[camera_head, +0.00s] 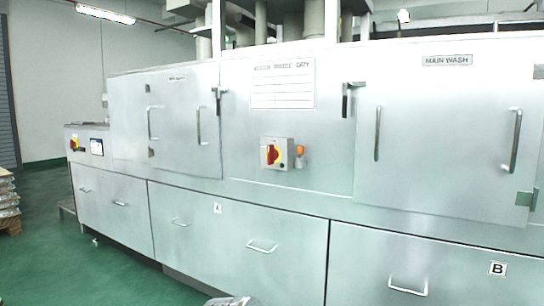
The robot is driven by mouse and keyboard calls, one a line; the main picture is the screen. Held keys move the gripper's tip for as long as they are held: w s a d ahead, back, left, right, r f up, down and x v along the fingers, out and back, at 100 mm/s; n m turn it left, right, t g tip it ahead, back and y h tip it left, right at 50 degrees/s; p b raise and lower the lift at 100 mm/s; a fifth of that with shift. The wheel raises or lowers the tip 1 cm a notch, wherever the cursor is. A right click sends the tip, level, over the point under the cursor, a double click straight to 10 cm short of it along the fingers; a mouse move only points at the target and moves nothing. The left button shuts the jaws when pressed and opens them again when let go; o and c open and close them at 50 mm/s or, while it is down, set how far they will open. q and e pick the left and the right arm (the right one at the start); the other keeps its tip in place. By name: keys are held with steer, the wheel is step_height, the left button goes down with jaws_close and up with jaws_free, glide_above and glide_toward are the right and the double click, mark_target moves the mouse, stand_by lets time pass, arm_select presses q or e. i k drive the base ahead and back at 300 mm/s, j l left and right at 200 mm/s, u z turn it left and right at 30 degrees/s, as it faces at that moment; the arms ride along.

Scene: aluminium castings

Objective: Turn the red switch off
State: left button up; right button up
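The switch's exact setting is too small to read. An orange knob or lamp (300,150) is just to the right of the box. A second red and yellow switch (74,144) shows at the machine's far left end. Neither gripper can be identified. A grey metallic part at the bottom edge may be mine, but too little of it shows to tell.
The machine fills the middle and right, with handled doors (440,140) and lower panels (245,240). Upright door handles project near the switch's level. Green floor (60,265) is open at lower left. Stacked castings on a pallet (8,205) stand at the left edge.

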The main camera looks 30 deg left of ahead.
mark_target(273, 154)
steer(key=j+u, duration=0.1)
steer(key=u, duration=0.6)
steer(key=i+l, duration=0.05)
